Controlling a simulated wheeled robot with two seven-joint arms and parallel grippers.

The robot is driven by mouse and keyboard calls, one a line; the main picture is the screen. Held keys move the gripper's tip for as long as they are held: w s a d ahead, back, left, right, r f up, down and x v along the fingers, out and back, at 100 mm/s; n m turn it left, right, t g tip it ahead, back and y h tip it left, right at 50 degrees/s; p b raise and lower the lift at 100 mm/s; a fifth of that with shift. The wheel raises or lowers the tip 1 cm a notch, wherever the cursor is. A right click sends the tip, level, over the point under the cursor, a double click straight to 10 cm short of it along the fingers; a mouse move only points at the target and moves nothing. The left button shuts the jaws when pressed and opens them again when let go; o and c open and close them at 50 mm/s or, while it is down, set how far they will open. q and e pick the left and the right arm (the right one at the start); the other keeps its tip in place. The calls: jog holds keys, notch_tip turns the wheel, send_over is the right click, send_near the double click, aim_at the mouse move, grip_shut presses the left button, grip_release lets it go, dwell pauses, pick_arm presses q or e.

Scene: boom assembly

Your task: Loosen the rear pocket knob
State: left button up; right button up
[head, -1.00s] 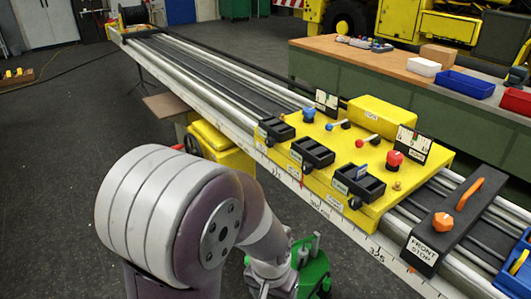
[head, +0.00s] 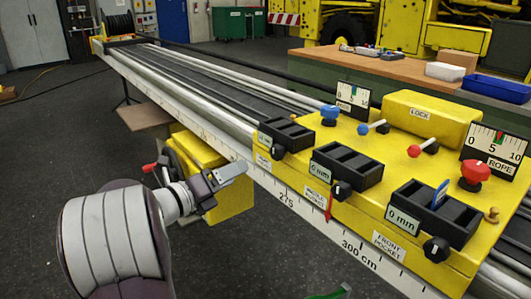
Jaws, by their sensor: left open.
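The yellow carriage (head: 352,205) sits on the long boom rails at the right of the head view. Its rear pocket (head: 287,133) is the leftmost black block, with a small label below it. The black rear pocket knob (head: 277,154) is on the near face, just under that block. My left gripper (head: 234,172) is open and empty, to the left of the knob and slightly lower in the picture, apart from it. My right gripper is out of view.
The middle pocket (head: 346,170) and front pocket (head: 433,215) have similar knobs. Blue and red knobs, small levers and a lock box (head: 430,115) stand on the carriage. A yellow box (head: 205,155) with a red-handled wheel is behind my left gripper.

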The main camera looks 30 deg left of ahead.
aim_at(274, 154)
pick_arm(q)
jog(key=x, duration=1.2)
jog(key=shift+w+d+r+b, duration=0.1)
jog(key=shift+w+d+b, duration=0.1)
jog(key=shift+w+b, duration=0.15)
jog(key=shift+s, duration=0.1)
jog(key=c, duration=1.1)
